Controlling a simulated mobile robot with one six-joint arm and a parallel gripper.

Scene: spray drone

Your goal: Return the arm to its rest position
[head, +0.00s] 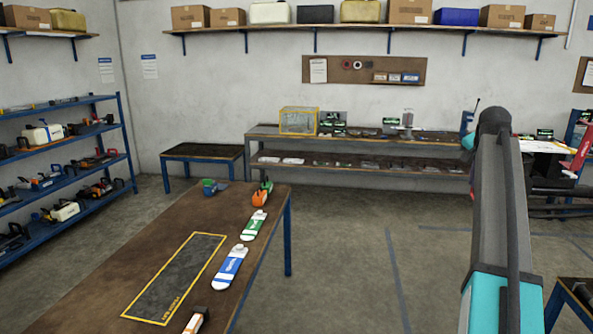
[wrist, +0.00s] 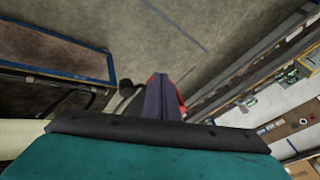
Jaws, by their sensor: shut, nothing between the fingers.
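My arm (head: 497,200) rises at the right of the head view, its grey and teal link standing nearly upright. My gripper shows in the wrist view (wrist: 163,98), beyond the dark edge and teal body of my wrist. Its grey-purple fingers are together, with nothing seen between them. Red shows beside the fingers. The gripper hangs over bare floor, apart from any table. I cannot make out the fingers in the head view.
A blue rack (head: 60,165) is at far left, a bench (head: 350,140) along the back wall. Dark-and-red equipment (head: 575,165) is right of my arm. The floor between (head: 350,240) is clear.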

